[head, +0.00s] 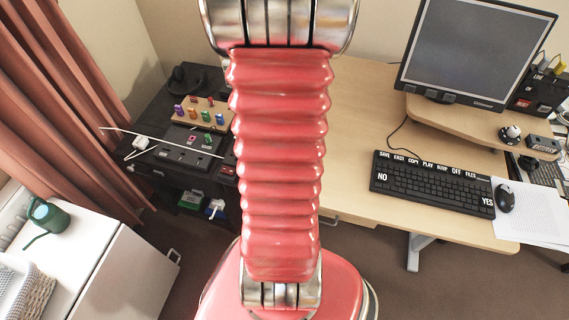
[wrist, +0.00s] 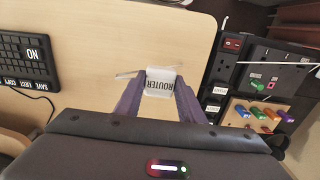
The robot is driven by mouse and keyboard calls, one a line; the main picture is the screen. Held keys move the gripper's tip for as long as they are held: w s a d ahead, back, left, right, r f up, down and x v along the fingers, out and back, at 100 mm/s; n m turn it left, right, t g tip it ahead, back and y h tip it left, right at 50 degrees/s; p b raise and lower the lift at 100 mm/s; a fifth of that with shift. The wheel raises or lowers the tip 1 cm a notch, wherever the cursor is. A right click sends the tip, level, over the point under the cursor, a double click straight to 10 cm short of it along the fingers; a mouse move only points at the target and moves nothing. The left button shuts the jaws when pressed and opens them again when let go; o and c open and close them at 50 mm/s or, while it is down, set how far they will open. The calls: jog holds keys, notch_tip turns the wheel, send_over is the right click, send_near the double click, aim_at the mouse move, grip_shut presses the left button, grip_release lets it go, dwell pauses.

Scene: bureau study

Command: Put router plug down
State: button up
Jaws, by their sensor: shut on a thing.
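The router plug (wrist: 160,82) is a white block marked "ROUTER", its lettering upside down in the wrist view. My gripper (wrist: 160,88) has two purple fingers, shut on the plug from both sides. A short pale stub or cord shows to the left of the plug. Behind the plug in the wrist view is the light wood desk top (wrist: 110,50); how far it is below the plug I cannot tell. In the head view my arm hides the gripper and the plug.
A black side unit (head: 158,165) carries a panel, a white plug-like block (head: 140,142) and a board of coloured pegs (head: 207,110). The keyboard (head: 432,184), mouse (head: 504,198) and monitor (head: 475,50) occupy the desk's right. The desk between is largely bare.

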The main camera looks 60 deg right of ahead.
jog(key=shift+f, duration=2.9)
jog(key=shift+f, duration=0.1)
jog(key=shift+f, duration=2)
jog(key=o, duration=1)
jog(key=shift+f, duration=0.1)
notch_tip(320, 180, up, 12)
jog(key=shift+r, duration=0.15)
